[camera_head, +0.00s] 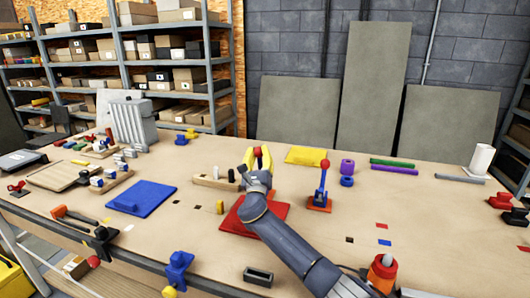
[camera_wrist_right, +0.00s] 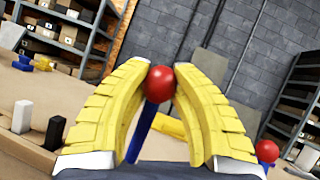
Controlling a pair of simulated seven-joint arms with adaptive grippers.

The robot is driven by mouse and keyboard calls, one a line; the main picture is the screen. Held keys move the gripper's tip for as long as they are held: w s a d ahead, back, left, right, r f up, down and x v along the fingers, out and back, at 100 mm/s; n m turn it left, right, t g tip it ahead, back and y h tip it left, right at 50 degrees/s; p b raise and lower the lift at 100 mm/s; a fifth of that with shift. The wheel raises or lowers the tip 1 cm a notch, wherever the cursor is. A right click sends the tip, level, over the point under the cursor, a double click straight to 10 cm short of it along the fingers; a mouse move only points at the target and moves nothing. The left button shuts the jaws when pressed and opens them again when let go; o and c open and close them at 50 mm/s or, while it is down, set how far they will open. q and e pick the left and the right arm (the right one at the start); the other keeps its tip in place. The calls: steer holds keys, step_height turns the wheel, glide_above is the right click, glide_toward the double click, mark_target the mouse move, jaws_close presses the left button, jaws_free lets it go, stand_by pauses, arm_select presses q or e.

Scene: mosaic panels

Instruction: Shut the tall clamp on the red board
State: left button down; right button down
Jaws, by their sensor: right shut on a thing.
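My right gripper (camera_head: 258,155) has yellow fingers and reaches in from the bottom right over the red board (camera_head: 233,222). It is shut on the round red knob (camera_wrist_right: 173,84) of the tall clamp. The clamp's blue lever (camera_wrist_right: 142,132) runs down below the knob between the fingers in the right wrist view. My arm hides the clamp's base, so I cannot tell its exact seat on the board. A second, blue clamp (camera_head: 321,187) with a red knob stands upright on a small orange-red base to the right. My left gripper is not in view.
A wooden block with pegs (camera_head: 214,183) sits left of the gripper, and a blue board (camera_head: 152,196) lies further left. The table's right middle is mostly clear.

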stand_by(0.3)
steer(key=c, duration=1)
jaws_free()
steer(key=shift+r, duration=0.1)
step_height(320, 180, up, 10)
steer(key=shift+f, duration=0.1)
steer(key=shift+d, duration=0.1)
